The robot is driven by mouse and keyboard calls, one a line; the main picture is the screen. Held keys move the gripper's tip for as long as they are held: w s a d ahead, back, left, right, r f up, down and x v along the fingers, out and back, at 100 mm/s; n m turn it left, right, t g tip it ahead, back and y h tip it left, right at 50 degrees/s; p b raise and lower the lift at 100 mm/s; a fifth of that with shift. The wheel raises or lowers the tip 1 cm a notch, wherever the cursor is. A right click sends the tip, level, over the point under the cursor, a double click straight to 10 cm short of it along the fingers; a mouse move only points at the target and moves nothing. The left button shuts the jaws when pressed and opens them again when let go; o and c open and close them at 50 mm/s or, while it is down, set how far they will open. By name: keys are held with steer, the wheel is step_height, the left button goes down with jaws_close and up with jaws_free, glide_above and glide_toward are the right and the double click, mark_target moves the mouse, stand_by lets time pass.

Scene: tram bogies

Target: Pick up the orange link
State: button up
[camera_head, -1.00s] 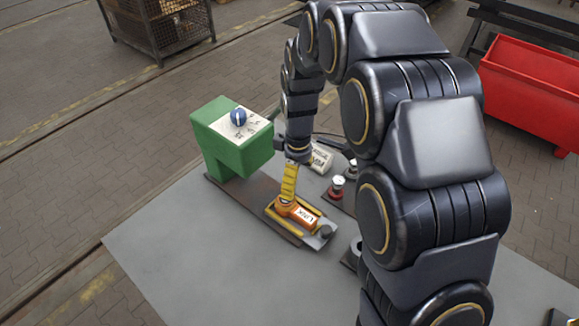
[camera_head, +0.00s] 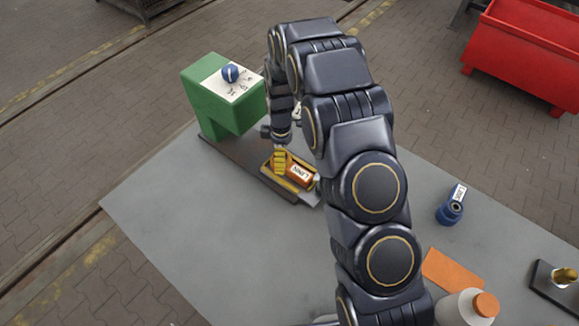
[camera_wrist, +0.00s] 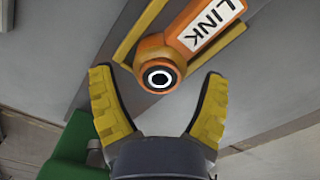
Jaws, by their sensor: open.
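The orange link (camera_head: 301,171) lies in a holder with yellow side rails (camera_head: 267,165) on a dark base plate, in the head view. A white label reading LINK is on it. In the wrist view the link (camera_wrist: 178,42) shows its round end with a dark-ringed bore pointing toward my gripper. My gripper (camera_wrist: 158,105) is open, with its two yellow fingers apart and nothing between them. The round end sits just beyond the fingertips, roughly centred between them. In the head view my gripper (camera_head: 280,162) is at the left end of the link and hides part of it.
A green block (camera_head: 222,100) with a blue knob (camera_head: 230,73) stands behind and left of the holder. A blue part (camera_head: 449,212), an orange mat (camera_head: 452,270) and a white bottle (camera_head: 467,306) are right of my arm. The grey tabletop (camera_head: 200,230) at front left is clear.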

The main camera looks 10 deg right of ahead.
steer(key=shift+f, duration=0.4)
steer(key=c, duration=1.2)
